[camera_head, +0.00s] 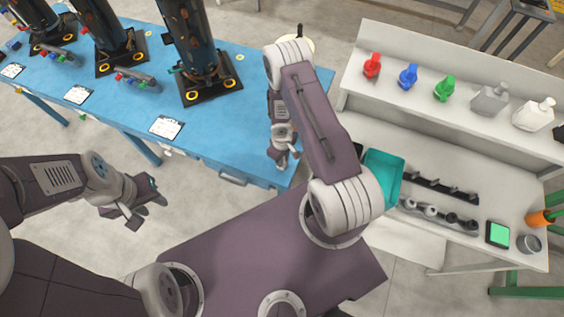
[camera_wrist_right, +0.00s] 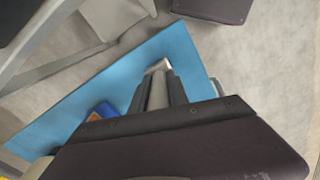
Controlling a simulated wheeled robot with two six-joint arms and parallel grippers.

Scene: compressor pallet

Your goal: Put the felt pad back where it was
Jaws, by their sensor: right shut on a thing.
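My right gripper (camera_head: 282,158) hangs over the right end of the blue table, near its front edge. In the right wrist view its fingers (camera_wrist_right: 164,82) are closed on a narrow pale grey thing (camera_wrist_right: 158,67). Only a sliver of it shows between the fingers, so I cannot tell whether it is the felt pad. I cannot make out a felt pad anywhere else. My left gripper (camera_head: 148,207) is open and empty, over the floor in front of the blue table.
The blue table (camera_head: 240,135) carries dark cylinders on black bases and several white cards. A blue and orange thing (camera_wrist_right: 101,112) lies on it. At right, a white bench (camera_head: 450,140) holds coloured bottles, a teal bin (camera_head: 382,178) and a black rack (camera_head: 440,188).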

